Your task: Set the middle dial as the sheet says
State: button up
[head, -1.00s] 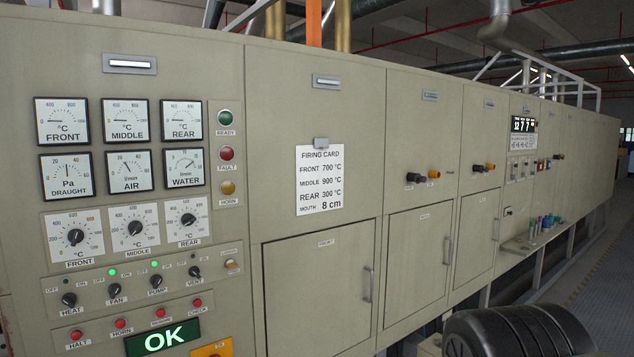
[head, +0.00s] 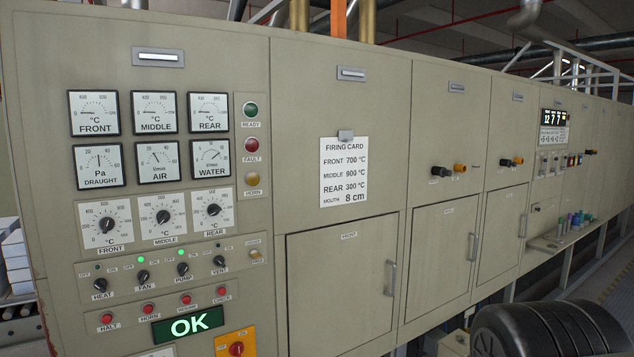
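The middle dial (head: 163,217) is a black knob on a white square scale. It sits in the lower row between the front dial (head: 107,226) and the rear dial (head: 213,210). Its pointer setting is too small to read surely. The sheet, headed FIRING CARD (head: 344,173), hangs from a clip on the panel to the right of the dials. It reads front 700 °C, middle 900 °C, rear 300 °C, mouth 8 cm. My gripper is not in view; a black rounded part of my own arm shows at the bottom right.
Gauges, including the middle gauge (head: 154,113), sit above the dials. Below are the heat, fan, pump and vent switches, red buttons and a green OK display (head: 188,326). A yellow-backed red switch (head: 236,347) is at the bottom. The panel front at the dials is unobstructed.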

aim_at(164, 216)
jog(key=i+j+u, duration=0.15)
jog(key=u, duration=0.2)
jog(key=i+j+u, duration=0.15)
jog(key=u, duration=0.2)
jog(key=i+j+u, duration=0.15)
jog(key=u, duration=0.2)
